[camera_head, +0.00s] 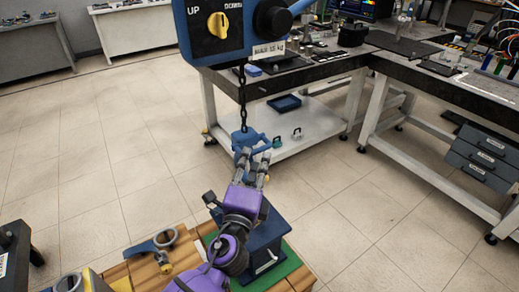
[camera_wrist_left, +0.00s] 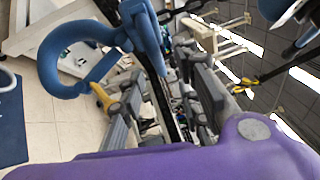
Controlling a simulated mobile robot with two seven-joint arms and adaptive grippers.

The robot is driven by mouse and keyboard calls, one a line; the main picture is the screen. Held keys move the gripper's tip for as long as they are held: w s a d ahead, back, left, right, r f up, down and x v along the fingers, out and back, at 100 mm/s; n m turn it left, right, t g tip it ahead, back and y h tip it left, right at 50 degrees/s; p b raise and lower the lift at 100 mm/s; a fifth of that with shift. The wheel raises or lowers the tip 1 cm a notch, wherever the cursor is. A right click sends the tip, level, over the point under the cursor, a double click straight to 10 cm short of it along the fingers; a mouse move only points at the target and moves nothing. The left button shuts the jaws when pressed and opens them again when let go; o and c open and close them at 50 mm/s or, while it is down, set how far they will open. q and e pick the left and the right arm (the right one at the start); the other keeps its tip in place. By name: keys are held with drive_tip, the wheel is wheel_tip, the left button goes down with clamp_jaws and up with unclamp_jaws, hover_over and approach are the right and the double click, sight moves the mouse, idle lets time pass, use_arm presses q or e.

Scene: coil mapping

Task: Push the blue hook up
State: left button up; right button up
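The blue hook (camera_head: 243,141) hangs on a dark chain (camera_head: 242,95) below the blue hoist box (camera_head: 235,30), which has a yellow knob and an "UP" label. My left gripper (camera_head: 254,157) points up at the hook from below, its two fingers apart. In the left wrist view the curved blue hook (camera_wrist_left: 60,58) is large and close, at the fingertips of my left gripper (camera_wrist_left: 142,72). Part of the hook lies across the gap between the fingers; whether they touch it I cannot tell. My right gripper is out of view.
White-legged workbenches (camera_head: 375,110) stand behind and right. Open tiled floor (camera_head: 110,150) lies left.

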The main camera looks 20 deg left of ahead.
sight(259, 148)
use_arm(q)
drive_tip(key=shift+w+a+r, duration=0.15)
drive_tip(key=shift+w, duration=1.25)
drive_tip(key=shift+w+a+r, duration=0.15)
drive_tip(key=shift+w, duration=1.2)
clamp_jaws()
